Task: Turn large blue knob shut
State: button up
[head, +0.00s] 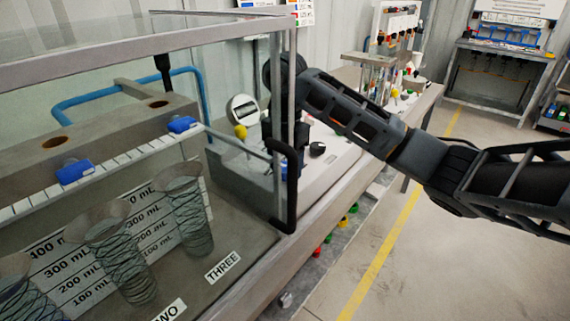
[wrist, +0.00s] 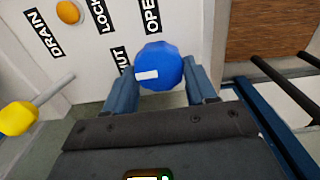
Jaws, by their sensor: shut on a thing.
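The large blue knob (wrist: 159,66) sits at the top middle of the wrist view, with a white mark on its face. The labels OPEN, LOCK and a partly hidden one ending in "UT" are on the panel beside it. The fingers of my gripper (wrist: 162,84) are on both sides of the knob, shut on it. In the head view my arm reaches to the panel behind the glass case's edge. A bit of blue (head: 284,170) shows there near the case handle, and the gripper's tips are mostly hidden.
A yellow knob (wrist: 17,118) and an orange knob (wrist: 68,12) near DRAIN are left of the blue knob. The glass case with its black handle (head: 284,187) stands close to my arm. A round gauge (head: 243,108) stands behind. The floor at right is clear.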

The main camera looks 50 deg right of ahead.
dwell(0.3)
jog(key=o, duration=1)
jog(key=shift+o, duration=0.2)
jog(key=shift+r, duration=3.95)
jog(key=shift+s+f, duration=0.1)
